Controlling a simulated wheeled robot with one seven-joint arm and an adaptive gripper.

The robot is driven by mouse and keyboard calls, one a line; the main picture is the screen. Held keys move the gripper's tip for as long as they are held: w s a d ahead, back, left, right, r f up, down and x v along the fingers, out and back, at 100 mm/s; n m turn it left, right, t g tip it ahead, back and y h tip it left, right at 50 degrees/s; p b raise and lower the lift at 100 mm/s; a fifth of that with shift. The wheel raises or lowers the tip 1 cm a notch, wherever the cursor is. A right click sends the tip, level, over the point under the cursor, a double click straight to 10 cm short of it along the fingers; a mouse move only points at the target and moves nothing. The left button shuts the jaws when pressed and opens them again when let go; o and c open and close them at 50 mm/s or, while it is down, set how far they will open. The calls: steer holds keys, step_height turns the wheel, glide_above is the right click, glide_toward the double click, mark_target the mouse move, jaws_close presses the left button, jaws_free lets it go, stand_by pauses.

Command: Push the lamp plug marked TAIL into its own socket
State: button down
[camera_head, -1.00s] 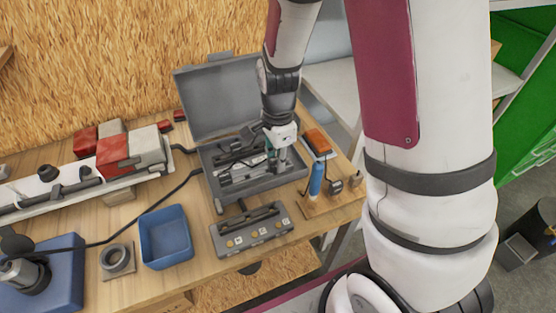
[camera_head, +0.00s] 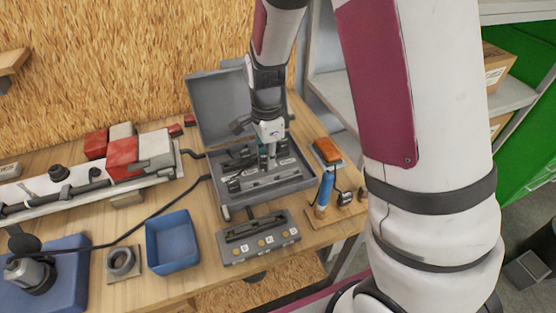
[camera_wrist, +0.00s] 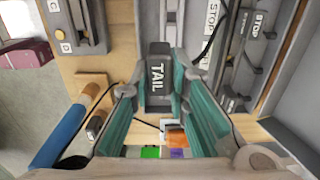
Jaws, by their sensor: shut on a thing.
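My gripper (camera_head: 268,160) is over the open grey case (camera_head: 226,210), pointing down. In the wrist view my gripper (camera_wrist: 158,78) has its teal fingers closed around a dark plug (camera_wrist: 157,82) with TAIL in white letters facing the camera. A thin black cable shows near it. STOP labels show on dark parts in the case (camera_wrist: 245,50), to the right of the plug. The plug is hard to make out in the head view. I cannot tell which socket is marked TAIL, or whether the plug touches one.
A grey unit with several round yellow buttons (camera_head: 262,251) stands in front of the case. A blue-handled tool (camera_head: 326,187) and an orange block (camera_head: 327,150) lie to its right. A blue bin (camera_head: 172,243) and a grey ring (camera_head: 121,262) are at front left. The raised case lid (camera_head: 215,105) stands behind.

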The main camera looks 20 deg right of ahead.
steer(key=w+a+b, duration=0.4)
steer(key=w+a, duration=0.5)
steer(key=w, duration=0.2)
steer(key=shift+w, duration=0.3)
steer(key=shift+f, duration=0.15)
steer(key=shift+f+b, duration=0.45)
steer(key=shift+f, duration=1.25)
steer(key=shift+f, duration=0.1)
steer(key=shift+f, duration=0.3)
steer(key=shift+f, duration=0.2)
steer(key=shift+f, duration=0.35)
steer(key=shift+f, duration=0.2)
